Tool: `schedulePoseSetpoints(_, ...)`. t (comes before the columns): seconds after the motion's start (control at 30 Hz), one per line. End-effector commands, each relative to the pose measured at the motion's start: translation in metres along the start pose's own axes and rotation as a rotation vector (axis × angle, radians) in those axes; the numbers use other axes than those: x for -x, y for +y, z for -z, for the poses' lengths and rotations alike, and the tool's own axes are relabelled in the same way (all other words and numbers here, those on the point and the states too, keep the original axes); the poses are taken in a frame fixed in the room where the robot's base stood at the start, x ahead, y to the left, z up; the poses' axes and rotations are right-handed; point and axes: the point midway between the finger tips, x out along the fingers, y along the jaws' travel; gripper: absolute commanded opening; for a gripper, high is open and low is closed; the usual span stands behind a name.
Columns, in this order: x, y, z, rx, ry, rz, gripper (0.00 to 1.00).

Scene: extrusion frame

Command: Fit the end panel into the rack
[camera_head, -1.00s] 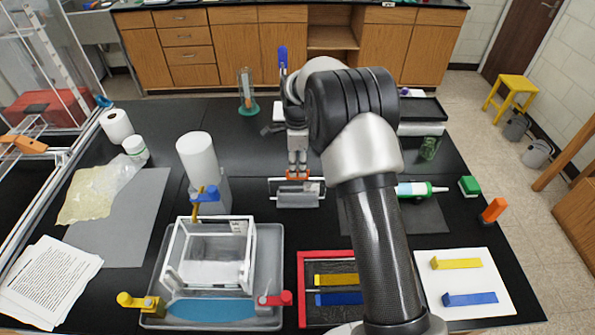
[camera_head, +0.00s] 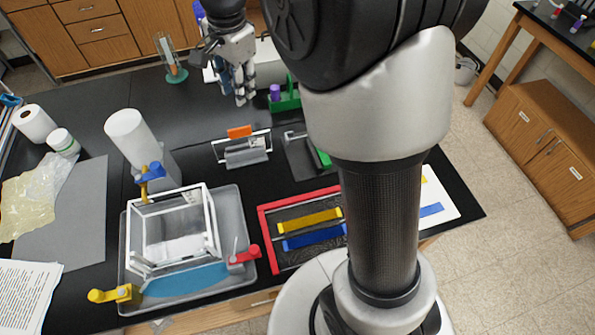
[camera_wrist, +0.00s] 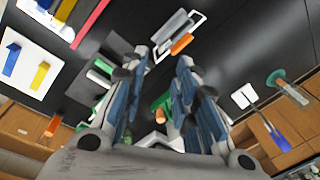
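The rack appears to be the white open box frame (camera_head: 207,211), sitting upright in a grey tray (camera_head: 240,207). A grey panel (camera_head: 246,160) in a white wire-like frame, with an orange block (camera_head: 239,132) at its top edge, stands on the black table right of the rack; it may be the end panel. It also shows in the wrist view (camera_wrist: 172,26). My gripper (camera_head: 242,98) hangs above and behind this panel, clear of it. In the wrist view my gripper (camera_wrist: 164,68) has its fingers spread, with nothing held between them.
A white roll (camera_head: 128,128) stands behind the rack. A red-edged tray (camera_head: 263,235) with yellow and blue bars lies to the right. A green holder (camera_head: 286,104) is behind the panel, right of my gripper.

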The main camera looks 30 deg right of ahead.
Motion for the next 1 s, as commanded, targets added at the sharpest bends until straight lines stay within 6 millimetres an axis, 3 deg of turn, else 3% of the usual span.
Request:
schedulePoseSetpoints(0.03,0.016,0.014,-0.005,0.061,0.008,0.019,0.28)
schedulePoseSetpoints(0.2,0.050,0.062,-0.023,0.294,0.036,0.064,0.28)
schedulePoseSetpoints(0.4,0.075,0.123,-0.046,0.566,0.085,0.111,0.28)
schedulePoseSetpoints(0.7,0.075,0.212,-0.080,0.963,0.180,0.157,0.28)
schedulePoseSetpoints(0.83,0.067,0.239,-0.090,1.094,0.216,0.165,0.28)
schedulePoseSetpoints(1.0,0.059,0.256,-0.097,1.184,0.242,0.168,0.28)
